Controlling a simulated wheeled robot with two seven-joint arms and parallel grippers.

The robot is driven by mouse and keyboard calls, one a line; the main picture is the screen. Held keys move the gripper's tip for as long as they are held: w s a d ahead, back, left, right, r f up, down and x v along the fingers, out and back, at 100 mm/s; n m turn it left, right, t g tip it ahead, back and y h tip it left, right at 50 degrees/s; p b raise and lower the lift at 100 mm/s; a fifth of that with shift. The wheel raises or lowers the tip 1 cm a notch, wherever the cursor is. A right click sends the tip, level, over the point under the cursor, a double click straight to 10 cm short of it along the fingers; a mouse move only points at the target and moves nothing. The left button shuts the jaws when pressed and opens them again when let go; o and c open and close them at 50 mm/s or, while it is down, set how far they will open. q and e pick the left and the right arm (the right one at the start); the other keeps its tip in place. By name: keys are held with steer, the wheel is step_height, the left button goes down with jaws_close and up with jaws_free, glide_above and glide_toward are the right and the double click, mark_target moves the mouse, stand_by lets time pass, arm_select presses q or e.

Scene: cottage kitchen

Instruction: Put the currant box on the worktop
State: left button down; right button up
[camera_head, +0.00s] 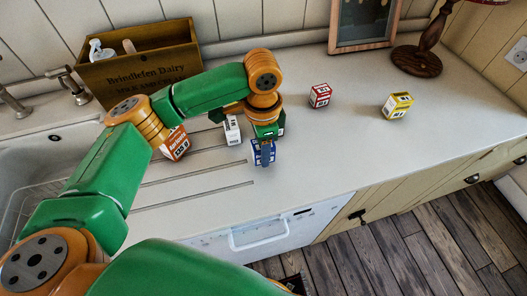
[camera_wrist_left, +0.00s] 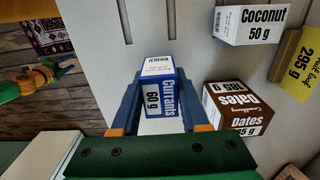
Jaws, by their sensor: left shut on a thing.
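The currant box (camera_head: 264,153) is blue and white. It is held between the fingers of my left gripper (camera_head: 265,143). In the left wrist view the currant box (camera_wrist_left: 160,88) shows its "Currants 60 g" label between the two blue fingers (camera_wrist_left: 160,118). It is over or on the pale worktop (camera_head: 330,145), near the front edge by the grooves; I cannot tell whether its underside touches. A green and orange part of my other arm (camera_wrist_left: 45,75) shows small at the left of the wrist view; its jaws are not clear.
A white coconut box (camera_head: 232,130) stands close by. A brown dates box (camera_wrist_left: 232,108) and a yellow box (camera_wrist_left: 298,62) show in the wrist view. An orange box (camera_head: 176,144), red box (camera_head: 319,96), yellow-white box (camera_head: 396,105), wooden crate (camera_head: 140,68) and lamp (camera_head: 417,60) stand around. The right front is clear.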

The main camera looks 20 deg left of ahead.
arm_select(q)
steer(key=shift+f, duration=1.3)
steer(key=shift+c, duration=2.1)
jaws_free()
steer(key=shift+f, duration=0.1)
step_height(320, 180, up, 12)
steer(key=shift+r, duration=0.2)
steer(key=shift+f, duration=0.1)
